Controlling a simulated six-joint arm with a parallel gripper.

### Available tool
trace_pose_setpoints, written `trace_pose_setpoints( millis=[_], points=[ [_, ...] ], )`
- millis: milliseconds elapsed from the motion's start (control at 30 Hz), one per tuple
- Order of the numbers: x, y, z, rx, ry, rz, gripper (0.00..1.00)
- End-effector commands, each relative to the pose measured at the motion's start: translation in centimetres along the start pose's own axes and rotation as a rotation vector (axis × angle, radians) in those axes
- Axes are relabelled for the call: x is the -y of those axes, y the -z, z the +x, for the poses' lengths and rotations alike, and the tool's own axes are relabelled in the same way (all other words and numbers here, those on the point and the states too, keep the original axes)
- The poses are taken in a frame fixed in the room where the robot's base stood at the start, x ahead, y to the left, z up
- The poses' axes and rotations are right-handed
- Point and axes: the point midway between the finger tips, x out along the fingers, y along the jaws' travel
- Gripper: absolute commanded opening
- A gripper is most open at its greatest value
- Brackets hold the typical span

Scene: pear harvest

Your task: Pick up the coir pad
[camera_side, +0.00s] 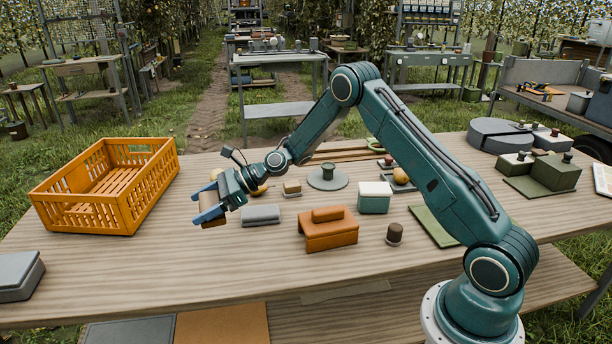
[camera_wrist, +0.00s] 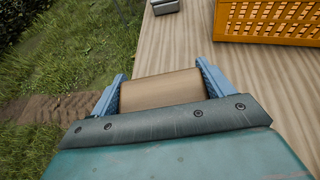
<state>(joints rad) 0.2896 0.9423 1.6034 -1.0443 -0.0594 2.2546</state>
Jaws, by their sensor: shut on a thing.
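The coir pad is a tan-brown block (camera_wrist: 160,90) with a smooth, slightly rounded face, seen in the wrist view between two blue fingers. My gripper (camera_wrist: 160,88) is shut on it, with one finger pressed against each end. In the side view, my gripper (camera_side: 209,204) holds the pad (camera_side: 207,193) at the left end of my arm, near the middle left of the table. The pad appears raised above the tabletop; its exact height is hard to tell. Part of it is hidden behind the near blue finger.
An orange slatted crate (camera_side: 83,213) stands empty left of my gripper. A grey block (camera_side: 261,215) and an orange-brown block with a handle (camera_side: 328,230) lie to the right. A grey case (camera_side: 18,277) sits at the front left.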

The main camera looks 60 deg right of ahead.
Motion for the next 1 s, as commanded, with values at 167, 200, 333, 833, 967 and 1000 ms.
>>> trace_pose_setpoints(
  millis=[167, 200, 333, 833, 967, 1000],
  points=[
    [0.0, -3.1, -1.3, 0.001, 0.0, -0.002, 0.55],
    [0.0, -3.6, -1.5, 0.001, 0.0, -0.003, 0.55],
    [0.0, -4.9, -2.0, 0.001, 0.0, -0.001, 0.55],
    [0.0, -5.8, -2.4, 0.0, -0.001, 0.001, 0.55],
    [0.0, -5.8, -2.4, 0.0, -0.001, 0.001, 0.55],
    [0.0, -5.8, -2.4, 0.0, -0.001, 0.001, 0.55]
  ],
)
